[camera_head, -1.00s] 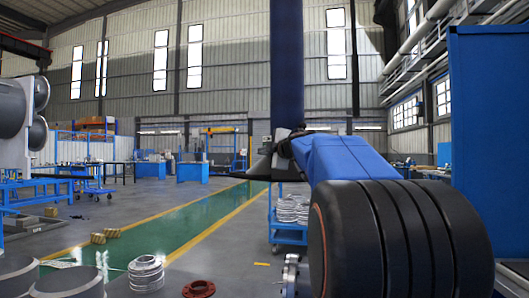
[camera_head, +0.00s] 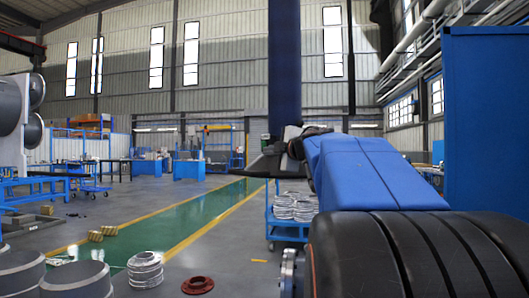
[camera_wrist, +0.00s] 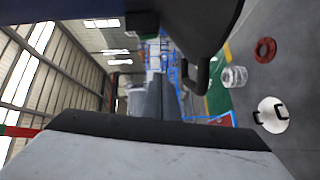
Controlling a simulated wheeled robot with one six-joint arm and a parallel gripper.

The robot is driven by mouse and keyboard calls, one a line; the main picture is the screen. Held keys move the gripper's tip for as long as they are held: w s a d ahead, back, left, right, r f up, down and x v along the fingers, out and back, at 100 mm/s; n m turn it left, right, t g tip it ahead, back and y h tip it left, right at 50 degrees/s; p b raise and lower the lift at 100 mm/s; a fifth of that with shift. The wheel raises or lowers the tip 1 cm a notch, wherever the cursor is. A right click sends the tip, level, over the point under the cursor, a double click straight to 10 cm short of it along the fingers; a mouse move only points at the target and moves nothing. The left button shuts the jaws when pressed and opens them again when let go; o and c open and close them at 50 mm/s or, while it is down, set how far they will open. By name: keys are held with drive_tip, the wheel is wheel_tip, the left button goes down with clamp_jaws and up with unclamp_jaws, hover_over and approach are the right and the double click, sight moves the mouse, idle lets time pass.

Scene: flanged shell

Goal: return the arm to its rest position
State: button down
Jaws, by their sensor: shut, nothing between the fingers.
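My arm crosses the right side of the head view, with a thick black ribbed joint and a blue link (camera_head: 365,172). In the wrist view, a pale grey housing fills the bottom and dark parts cover the upper middle. No object is touching the gripper.
A red flanged ring (camera_head: 197,285) and a silver ribbed shell (camera_head: 146,270) lie low on the floor side. A blue cart (camera_head: 287,231) with metal rings stands beyond the arm. A tall blue cabinet (camera_head: 485,120) is at right.

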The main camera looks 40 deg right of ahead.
drive_tip(key=shift+a, duration=0.1)
idle(0.6)
drive_tip(key=s+a+f+m+g+y, duration=0.1)
drive_tip(key=s+a+f+m+g, duration=0.3)
drive_tip(key=s+a+f, duration=0.5)
drive_tip(key=s+a+f+m+g+y, duration=0.1)
drive_tip(key=s+a+f+m+g, duration=0.3)
drive_tip(key=f, duration=1.9)
drive_tip(key=s+a+f+m+g+y, duration=0.1)
drive_tip(key=s+a+f+m+g, duration=0.3)
drive_tip(key=s+a+f, duration=0.9)
drive_tip(key=a+f+m, duration=0.1)
drive_tip(key=a+f, duration=0.3)
drive_tip(key=a, duration=0.1)
drive_tip(key=shift+s+a+m+y, duration=0.15)
drive_tip(key=shift+s+m+y, duration=0.15)
drive_tip(key=shift+s, duration=0.05)
